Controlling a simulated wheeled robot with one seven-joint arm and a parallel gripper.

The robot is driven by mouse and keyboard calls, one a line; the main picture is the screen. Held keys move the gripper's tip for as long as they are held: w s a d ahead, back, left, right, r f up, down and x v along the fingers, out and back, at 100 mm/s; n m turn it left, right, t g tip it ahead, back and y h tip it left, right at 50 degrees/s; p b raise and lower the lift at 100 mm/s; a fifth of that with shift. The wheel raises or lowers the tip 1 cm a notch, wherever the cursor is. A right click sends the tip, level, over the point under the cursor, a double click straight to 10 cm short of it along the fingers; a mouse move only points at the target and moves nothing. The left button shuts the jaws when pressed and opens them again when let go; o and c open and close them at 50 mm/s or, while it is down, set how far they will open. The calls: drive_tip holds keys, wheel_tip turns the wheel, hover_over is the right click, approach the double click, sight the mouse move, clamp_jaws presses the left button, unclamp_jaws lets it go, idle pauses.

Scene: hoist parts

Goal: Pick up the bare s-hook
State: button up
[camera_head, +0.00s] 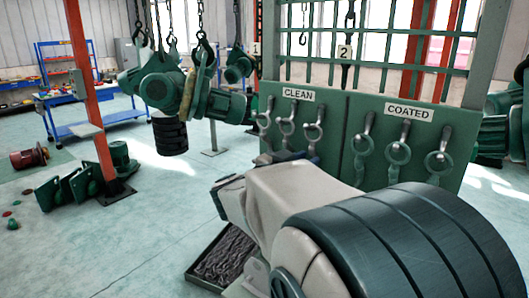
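Several hooks hang in a row on a green board (338,125). Three hang under the CLEAN label: a left one (264,123), a middle one (286,127) and a right one (313,131). Three hang under the COATED label: a left one (363,148), a middle one (399,154) and a right one (438,162). All look grey-green with a ring-like middle; I cannot tell by surface which is bare. My arm fills the lower right, in front of the board, and covers part of its lower edge.
A dark tray of chain (222,255) lies on the floor beside my arm. A hoist (165,88) hangs on chains left of the board. A red post (90,90) stands at left, with green parts (80,186) at its foot. A blue workbench (85,100) stands behind.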

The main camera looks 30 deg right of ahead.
sight(313, 154)
drive_tip(key=x, duration=0.3)
drive_tip(key=shift+w+d+r+p, duration=0.1)
drive_tip(key=shift+w+d+p, duration=0.1)
drive_tip(key=shift+d+p, duration=0.15)
clamp_jaws()
drive_tip(key=shift+a+r, duration=0.1)
